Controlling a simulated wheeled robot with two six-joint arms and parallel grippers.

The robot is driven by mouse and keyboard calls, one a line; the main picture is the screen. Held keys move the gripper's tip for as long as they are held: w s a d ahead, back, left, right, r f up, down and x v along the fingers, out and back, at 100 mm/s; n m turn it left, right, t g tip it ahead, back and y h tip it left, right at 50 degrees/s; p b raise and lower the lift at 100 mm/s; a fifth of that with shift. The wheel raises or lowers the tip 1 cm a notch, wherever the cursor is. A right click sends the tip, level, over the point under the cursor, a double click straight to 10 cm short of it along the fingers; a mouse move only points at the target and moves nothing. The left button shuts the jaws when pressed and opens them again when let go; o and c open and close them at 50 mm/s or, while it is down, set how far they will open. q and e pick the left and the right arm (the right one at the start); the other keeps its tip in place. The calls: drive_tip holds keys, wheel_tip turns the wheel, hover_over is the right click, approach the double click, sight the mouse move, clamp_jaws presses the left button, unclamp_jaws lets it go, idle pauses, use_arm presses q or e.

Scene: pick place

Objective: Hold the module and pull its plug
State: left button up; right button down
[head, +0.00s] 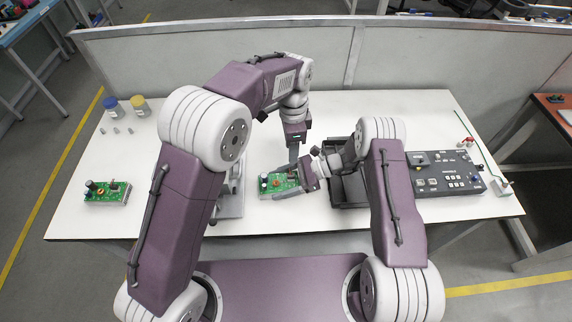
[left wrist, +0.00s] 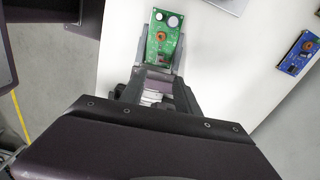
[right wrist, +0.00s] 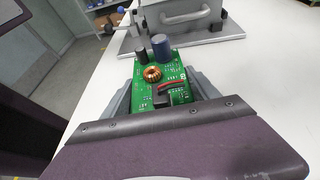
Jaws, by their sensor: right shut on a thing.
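The green module (head: 278,182) is a circuit board near the table's front middle. My right gripper (head: 291,183) is shut on it, with a finger along each side; the module also shows in the right wrist view (right wrist: 155,70). It bears two dark cylinders and a copper coil. Its dark plug (right wrist: 161,95), with red and black wires, sits at the board end nearest my right palm. My left gripper (head: 294,155) points down just behind and above the module. In the left wrist view (left wrist: 156,90) its fingers look apart, with my right gripper below them.
A grey fixture (head: 230,205) stands left of the module, partly behind my left arm. A dark tray (head: 347,191) and a control panel (head: 447,184) are to the right. Another green board (head: 107,193) and two jars (head: 140,105) are at left. A blue board (left wrist: 299,52) shows in the left wrist view.

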sight(291, 174)
use_arm(q)
wheel_tip(291, 174, down, 12)
drive_tip(key=shift+f, duration=0.1)
idle(0.4)
drive_tip(key=shift+c, duration=0.4)
clamp_jaws()
drive_tip(key=shift+r, duration=0.2)
idle(1.4)
drive_tip(key=shift+r, duration=0.95)
